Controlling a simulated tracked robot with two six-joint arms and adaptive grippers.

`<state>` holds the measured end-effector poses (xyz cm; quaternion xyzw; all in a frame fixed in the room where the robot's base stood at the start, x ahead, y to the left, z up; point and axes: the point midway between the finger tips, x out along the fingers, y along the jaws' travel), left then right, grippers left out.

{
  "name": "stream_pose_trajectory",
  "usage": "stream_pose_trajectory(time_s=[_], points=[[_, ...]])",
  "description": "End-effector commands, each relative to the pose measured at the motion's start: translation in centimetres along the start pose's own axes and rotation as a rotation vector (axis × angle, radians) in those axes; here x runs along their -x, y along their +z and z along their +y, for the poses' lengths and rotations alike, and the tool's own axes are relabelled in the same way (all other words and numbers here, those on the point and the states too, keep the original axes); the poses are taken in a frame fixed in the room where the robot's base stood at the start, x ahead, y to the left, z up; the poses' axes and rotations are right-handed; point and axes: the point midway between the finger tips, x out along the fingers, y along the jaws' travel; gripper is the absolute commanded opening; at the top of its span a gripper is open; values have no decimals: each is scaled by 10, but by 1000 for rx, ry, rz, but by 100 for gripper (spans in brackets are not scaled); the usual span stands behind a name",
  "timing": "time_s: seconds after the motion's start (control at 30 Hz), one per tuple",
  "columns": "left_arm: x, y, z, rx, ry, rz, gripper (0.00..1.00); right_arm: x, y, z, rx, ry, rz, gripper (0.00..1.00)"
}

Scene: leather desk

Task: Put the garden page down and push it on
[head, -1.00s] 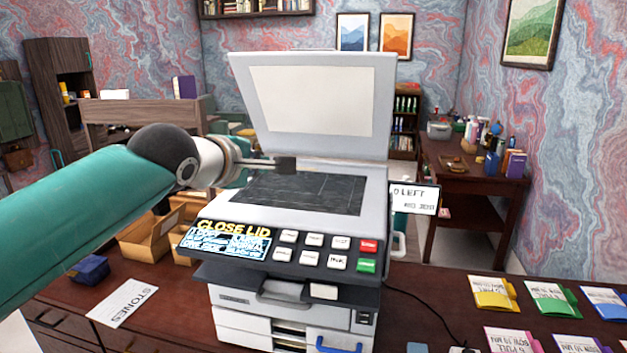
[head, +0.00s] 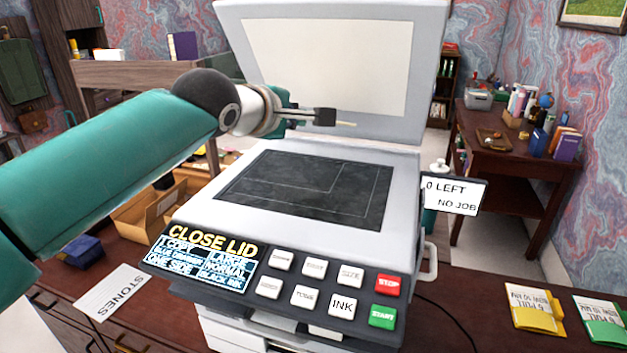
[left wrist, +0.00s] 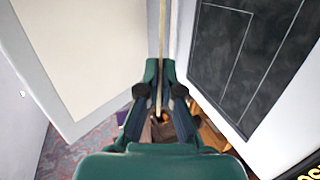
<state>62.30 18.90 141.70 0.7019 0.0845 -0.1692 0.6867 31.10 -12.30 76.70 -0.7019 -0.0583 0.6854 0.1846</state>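My left gripper (head: 328,118) is above the back of the copier glass, in front of the raised lid. Its fingers look closed on a thin cream sheet (head: 346,124), seen almost edge-on, so its print is hidden and I cannot confirm it is the garden page. In the left wrist view the sheet (left wrist: 162,50) is a narrow strip running out from between the fingers (left wrist: 160,95), between the lid and the glass. The dark copier glass (head: 300,190) is bare. The copier lid (head: 425,70) stands open. My right gripper is not in view.
The copier panel reads CLOSE LID (head: 212,240), beside several buttons, including red STOP (head: 388,285) and green START (head: 382,317). A sign (head: 452,195) reads 0 LEFT, NO JOB. A STONES paper (head: 112,292) and a blue box (head: 83,252) lie left. Coloured packets (head: 535,308) lie right.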

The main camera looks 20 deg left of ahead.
Motion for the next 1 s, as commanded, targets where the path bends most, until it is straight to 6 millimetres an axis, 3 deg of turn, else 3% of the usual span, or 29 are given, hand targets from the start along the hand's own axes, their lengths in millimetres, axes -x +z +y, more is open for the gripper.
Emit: stream_pose_trajectory(time_s=[0.57,0.7,1.0], points=[[-21,-10,-68,7,-2,17,0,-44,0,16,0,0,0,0],[-27,-10,-85,7,0,17,0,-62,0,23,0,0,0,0],[-31,-11,-94,7,0,18,0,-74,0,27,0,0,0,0]])
